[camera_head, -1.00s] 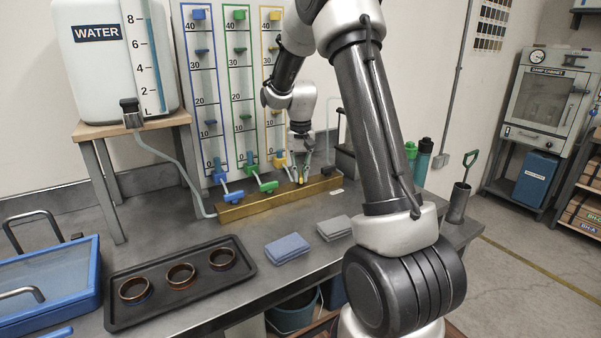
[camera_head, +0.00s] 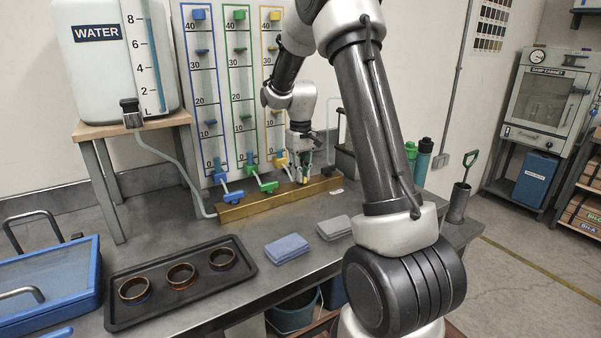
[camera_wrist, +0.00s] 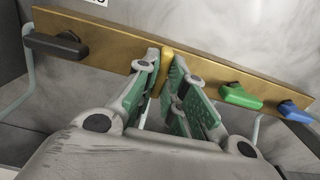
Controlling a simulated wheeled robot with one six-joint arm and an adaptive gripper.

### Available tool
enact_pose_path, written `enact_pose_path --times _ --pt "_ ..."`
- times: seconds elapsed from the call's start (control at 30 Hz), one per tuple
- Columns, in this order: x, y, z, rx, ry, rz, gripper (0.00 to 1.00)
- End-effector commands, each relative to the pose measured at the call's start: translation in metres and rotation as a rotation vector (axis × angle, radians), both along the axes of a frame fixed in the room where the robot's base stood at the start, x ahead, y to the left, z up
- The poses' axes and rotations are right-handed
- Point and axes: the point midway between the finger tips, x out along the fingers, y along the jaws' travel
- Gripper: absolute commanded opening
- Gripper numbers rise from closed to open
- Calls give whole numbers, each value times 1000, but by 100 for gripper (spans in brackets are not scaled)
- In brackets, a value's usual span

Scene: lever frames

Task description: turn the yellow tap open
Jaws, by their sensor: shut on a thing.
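The yellow tap (camera_head: 281,160) stands on the brass manifold bar (camera_head: 232,212) at the back of the bench, right of the green tap (camera_head: 267,187) and the blue tap (camera_head: 233,197). My gripper (camera_head: 304,178) is at the yellow tap's handle, just above the bar. In the wrist view my gripper (camera_wrist: 166,92) has its green-padded fingers on both sides of the yellow handle (camera_wrist: 167,62), shut on it. Much of the handle is hidden between the fingers. The green handle (camera_wrist: 240,96) and blue handle (camera_wrist: 296,112) lie to one side.
A black handle (camera_wrist: 57,45) sits at the bar's other end. Scale panels (camera_head: 205,90) stand behind the taps. A black tray (camera_head: 240,255) with three rings, a blue cloth (camera_head: 287,249) and a grey cloth (camera_head: 335,227) lie on the bench in front.

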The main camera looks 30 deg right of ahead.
Motion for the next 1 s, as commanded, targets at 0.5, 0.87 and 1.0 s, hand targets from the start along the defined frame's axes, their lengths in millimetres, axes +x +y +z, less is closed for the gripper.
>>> enact_pose_path --times 0.5,0.87,1.0 --pt "1 0 1 -1 -2 2 33" --pt "1 0 11 -1 -5 2 33" --pt "1 0 38 -2 -6 2 33"
